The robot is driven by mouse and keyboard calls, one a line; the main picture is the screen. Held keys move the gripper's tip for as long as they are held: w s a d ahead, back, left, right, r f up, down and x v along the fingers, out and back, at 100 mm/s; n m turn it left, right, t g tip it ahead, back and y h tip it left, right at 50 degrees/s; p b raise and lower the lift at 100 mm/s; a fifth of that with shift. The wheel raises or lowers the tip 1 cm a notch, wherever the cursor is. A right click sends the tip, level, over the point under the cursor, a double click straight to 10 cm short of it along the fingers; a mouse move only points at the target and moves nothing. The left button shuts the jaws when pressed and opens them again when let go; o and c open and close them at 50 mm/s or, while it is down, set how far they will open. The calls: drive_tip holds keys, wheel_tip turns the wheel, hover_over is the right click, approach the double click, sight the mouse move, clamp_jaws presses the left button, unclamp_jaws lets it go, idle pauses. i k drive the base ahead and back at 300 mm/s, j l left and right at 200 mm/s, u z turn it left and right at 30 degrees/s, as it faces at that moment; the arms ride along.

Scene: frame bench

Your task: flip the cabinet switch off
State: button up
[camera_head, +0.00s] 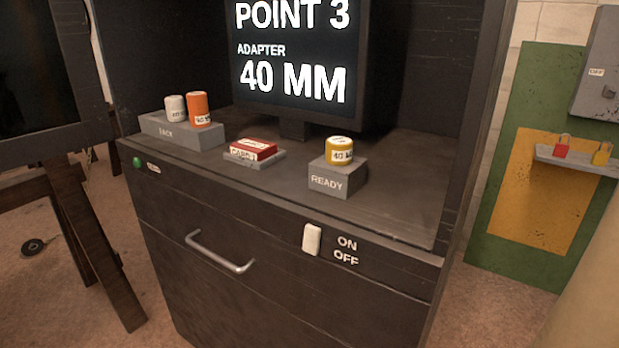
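The dark cabinet (285,290) stands in the middle of the view. Its white switch (312,240) is on the front face, at the right below the top surface. The printed words ON and OFF are beside it on the right, ON above OFF. I cannot tell which way the switch is tipped. A small green lamp (137,162) shows at the left of the same face. The monitor (293,52) on the cabinet is lit and reads "POINT 3", "ADAPTER 40 MM". My gripper is not in view.
On the cabinet top are a grey block (182,131) with white and orange cylinders, a red box (253,148), and a READY block (338,179) bearing a yellow cylinder (339,150). A drawer handle (220,252) juts out left of the switch. A shelf with padlocks (578,160) is at right.

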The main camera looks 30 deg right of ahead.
sight(312, 236)
drive_tip(key=j+z, duration=0.2)
drive_tip(key=z, duration=0.2)
drive_tip(key=j+z, duration=0.2)
drive_tip(key=z, duration=0.15)
drive_tip(key=j+z, duration=0.15)
drive_tip(key=z, duration=0.25)
drive_tip(key=k+j+z, duration=0.15)
drive_tip(key=j, duration=0.2)
drive_tip(key=k+j+z, duration=0.15)
drive_tip(key=j, duration=0.2)
drive_tip(key=k+j+z, duration=0.15)
drive_tip(key=j, duration=0.2)
drive_tip(key=k+j, duration=0.2)
drive_tip(key=j, duration=0.2)
drive_tip(key=k+j, duration=0.25)
drive_tip(key=j+z, duration=0.05)
drive_tip(key=j, duration=0.1)
